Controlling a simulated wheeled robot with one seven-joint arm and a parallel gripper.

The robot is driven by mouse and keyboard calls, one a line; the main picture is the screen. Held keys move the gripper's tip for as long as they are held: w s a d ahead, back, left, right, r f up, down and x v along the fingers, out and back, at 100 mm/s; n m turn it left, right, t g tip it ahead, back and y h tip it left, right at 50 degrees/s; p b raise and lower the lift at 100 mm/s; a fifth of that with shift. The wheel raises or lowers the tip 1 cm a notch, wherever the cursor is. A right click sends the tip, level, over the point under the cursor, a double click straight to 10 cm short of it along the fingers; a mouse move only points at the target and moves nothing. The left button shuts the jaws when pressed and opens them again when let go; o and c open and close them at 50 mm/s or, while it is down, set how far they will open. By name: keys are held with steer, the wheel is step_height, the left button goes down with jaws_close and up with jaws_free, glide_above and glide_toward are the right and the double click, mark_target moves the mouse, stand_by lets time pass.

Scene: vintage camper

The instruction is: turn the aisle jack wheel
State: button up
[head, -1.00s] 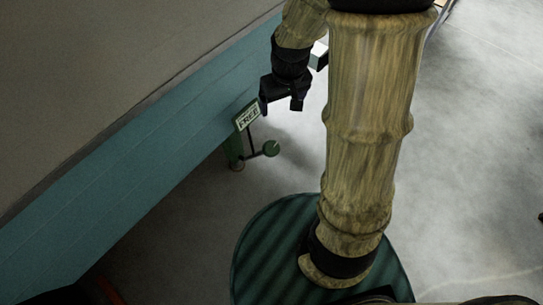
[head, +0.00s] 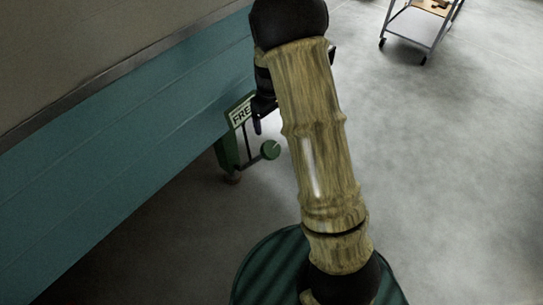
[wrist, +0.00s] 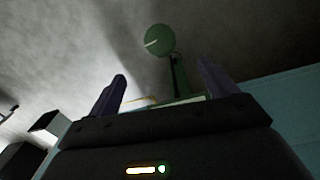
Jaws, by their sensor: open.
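The aisle jack is a green stand (head: 228,152) against the teal camper side in the head view, with a sign reading "FRE", its end hidden behind my gripper and arm. In the head view my gripper (head: 262,118) is beside the sign, partly hidden by my arm.
The teal camper side (head: 120,165) runs along the left and limits room there. A wheeled cart (head: 422,25) stands at the top right. The grey floor (head: 440,170) to the right is clear.

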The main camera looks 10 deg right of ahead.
mark_target(272, 149)
step_height(272, 149, down, 17)
steer(key=b, duration=0.5)
steer(key=shift+d+f, duration=0.1)
steer(key=shift+d, duration=0.05)
stand_by(0.4)
steer(key=c, duration=1)
